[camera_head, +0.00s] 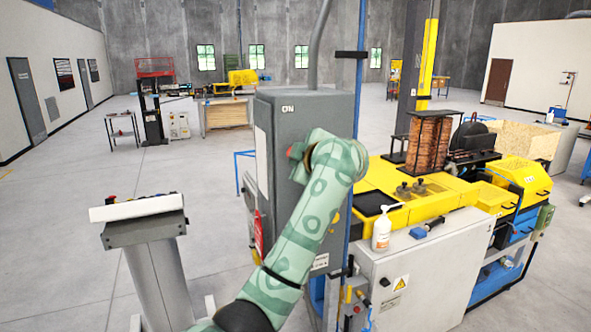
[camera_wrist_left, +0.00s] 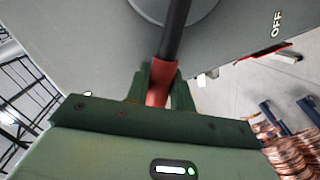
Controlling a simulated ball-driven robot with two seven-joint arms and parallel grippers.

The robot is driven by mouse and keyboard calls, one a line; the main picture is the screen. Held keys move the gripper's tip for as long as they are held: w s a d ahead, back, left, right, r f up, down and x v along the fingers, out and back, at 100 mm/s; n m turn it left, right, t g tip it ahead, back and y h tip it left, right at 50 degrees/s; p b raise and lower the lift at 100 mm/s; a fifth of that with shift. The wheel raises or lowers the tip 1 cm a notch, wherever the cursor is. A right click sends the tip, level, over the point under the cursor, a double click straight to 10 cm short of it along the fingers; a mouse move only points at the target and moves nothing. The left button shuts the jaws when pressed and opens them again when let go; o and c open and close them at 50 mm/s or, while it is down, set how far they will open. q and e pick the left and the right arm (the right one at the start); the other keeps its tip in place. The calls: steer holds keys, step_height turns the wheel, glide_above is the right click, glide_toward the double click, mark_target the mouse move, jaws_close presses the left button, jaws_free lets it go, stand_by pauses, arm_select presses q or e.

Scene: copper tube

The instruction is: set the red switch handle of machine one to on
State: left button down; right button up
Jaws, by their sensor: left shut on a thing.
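The machine's tall grey switch cabinet (camera_head: 303,110) stands in the middle of the head view, with an ON label (camera_head: 288,109) near its top. In the left wrist view, an OFF label (camera_wrist_left: 278,24) shows on the grey face at upper right. The switch handle (camera_wrist_left: 158,90) has a red grip and a dark shaft running up to a round grey hub (camera_wrist_left: 178,8). My left gripper (camera_wrist_left: 160,82) is shut on the red grip, a finger on each side.
A grey console (camera_head: 145,225) stands left of the cabinet. To the right is a white cabinet (camera_head: 425,275) carrying a white bottle (camera_head: 381,230), beside yellow machinery (camera_head: 425,200) and a coil of copper tube (camera_head: 428,140). A blue post (camera_head: 357,120) rises by the cabinet's right side.

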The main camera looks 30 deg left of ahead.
arm_select(q)
steer(key=shift+w+d+r+m+g+y, duration=0.2)
steer(key=shift+w+d+r+m, duration=0.15)
steer(key=shift+r+m, duration=0.25)
steer(key=shift+w+d+r+m+g+y, duration=0.1)
steer(key=shift+w+d+r+m+g, duration=0.1)
steer(key=shift+w+r+m, duration=0.3)
steer(key=shift+s+r, duration=0.15)
steer(key=shift+r, duration=0.05)
steer(key=c, duration=1.4)
jaws_free()
steer(key=shift+o, duration=1)
steer(key=shift+w+f, duration=0.1)
steer(key=shift+w, duration=0.1)
steer(key=b+v, duration=0.4)
steer(key=v, duration=1.2)
steer(key=shift+s+d, duration=0.1)
steer(key=shift+s, duration=0.05)
